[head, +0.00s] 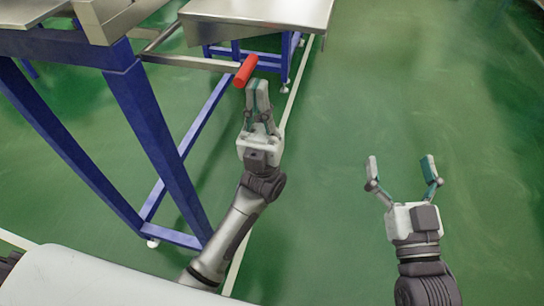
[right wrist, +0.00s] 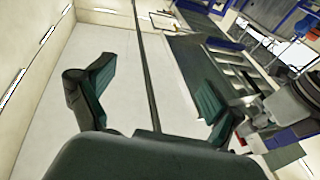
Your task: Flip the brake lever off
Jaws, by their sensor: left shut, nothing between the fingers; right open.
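The brake lever shows as a red cylindrical handle (head: 246,70) on the end of a metal bar (head: 190,61) in the head view. The bar runs out from the blue-legged frame at the left. My left gripper (head: 257,84) is shut and empty, with its fingertips right at the lower side of the red handle. I cannot tell whether they touch it. My right gripper (head: 400,162) is open and empty over the green floor, well to the right of the lever. Its two fingers also show spread apart in the right wrist view (right wrist: 150,90).
A blue-legged metal frame (head: 150,112) stands at the left, close to my left arm. A steel-topped table (head: 262,12) stands behind the lever. The green floor (head: 420,80) to the right is free. A pale line (head: 288,105) runs along the floor beside the frame.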

